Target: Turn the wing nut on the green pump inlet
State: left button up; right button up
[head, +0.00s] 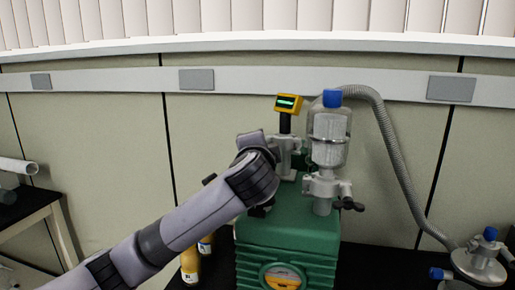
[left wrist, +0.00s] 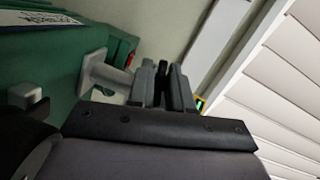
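The green pump (head: 287,232) stands on a black surface. On top are a grey fitting under a yellow gauge (head: 288,103) and a second grey clamp (head: 325,185) under a clear glass trap. A black wing nut (head: 350,204) sticks out right of that second clamp. My left arm reaches over the pump's left side, its wrist covering part of the left fitting. In the left wrist view, my left gripper's fingers (left wrist: 165,88) are close together beside a grey pipe stub (left wrist: 108,76). A dark narrow shape shows between them; I cannot tell whether they grip it. My right gripper is not in view.
The glass trap (head: 330,135) with its blue cap rises right of the gauge. A grey corrugated hose (head: 400,160) runs down to another fitting (head: 480,262) at lower right. A yellow bottle (head: 190,264) stands left of the pump. A wall is close behind.

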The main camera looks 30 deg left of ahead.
pick_arm(q)
jog(key=o, duration=0.4)
jog(key=shift+s+d, duration=0.1)
jog(key=b+v, duration=0.1)
jog(key=v, duration=0.4)
jog(key=shift+s+d, duration=0.1)
jog(key=shift+s, duration=0.05)
jog(key=shift+v, duration=0.8)
